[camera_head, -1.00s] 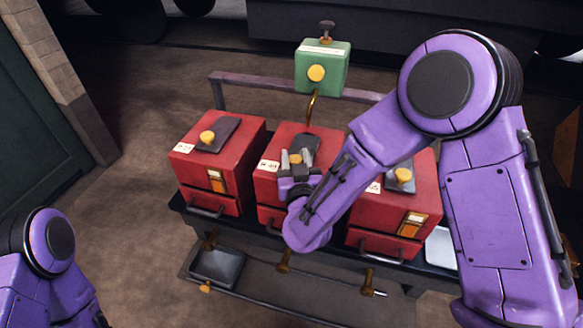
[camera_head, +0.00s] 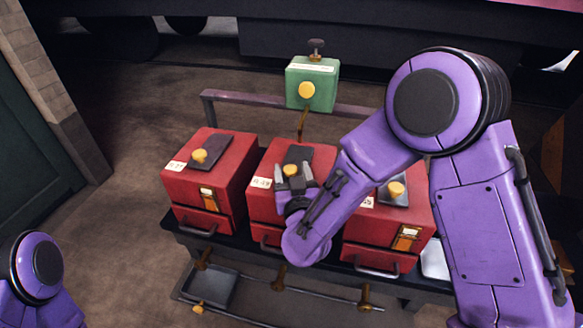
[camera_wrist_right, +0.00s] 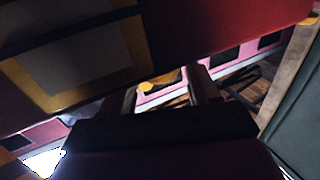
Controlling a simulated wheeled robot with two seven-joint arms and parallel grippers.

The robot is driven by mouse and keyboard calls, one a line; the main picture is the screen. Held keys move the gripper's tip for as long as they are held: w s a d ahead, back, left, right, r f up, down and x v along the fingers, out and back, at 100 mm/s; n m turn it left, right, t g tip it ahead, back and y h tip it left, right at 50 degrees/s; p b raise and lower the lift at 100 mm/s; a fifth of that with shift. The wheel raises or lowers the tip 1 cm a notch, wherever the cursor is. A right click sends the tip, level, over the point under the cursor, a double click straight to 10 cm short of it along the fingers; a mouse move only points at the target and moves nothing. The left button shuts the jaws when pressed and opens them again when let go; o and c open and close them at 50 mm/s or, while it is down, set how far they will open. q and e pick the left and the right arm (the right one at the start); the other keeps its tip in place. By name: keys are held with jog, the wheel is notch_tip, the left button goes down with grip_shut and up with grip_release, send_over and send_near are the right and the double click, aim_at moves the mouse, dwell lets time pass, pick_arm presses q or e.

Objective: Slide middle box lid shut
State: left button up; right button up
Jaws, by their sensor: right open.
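The middle red box (camera_head: 322,157) stands between two similar red boxes. Its dark lid plate (camera_head: 298,153) lies on the sloped top, with a yellow knob (camera_head: 290,170) at the plate's lower end. My right gripper (camera_head: 294,173) is open at the knob, one finger on each side of it in the picture. Contact with the knob cannot be told. The gripper and forearm cover much of the box's front. In the right wrist view, the two dark fingers (camera_wrist_right: 168,92) are apart, with a small yellow patch between them. My left gripper is outside the view.
The left red box (camera_head: 230,165) and right red box (camera_head: 385,222) stand close on either side on a dark bench. A green box (camera_head: 312,84) stands behind on a post by a rail (camera_head: 245,98). A dark tray (camera_head: 210,287) sits below in front.

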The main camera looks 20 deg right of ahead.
jog(key=b+v, duration=0.1)
jog(key=v, duration=0.7)
jog(key=shift+s, duration=0.25)
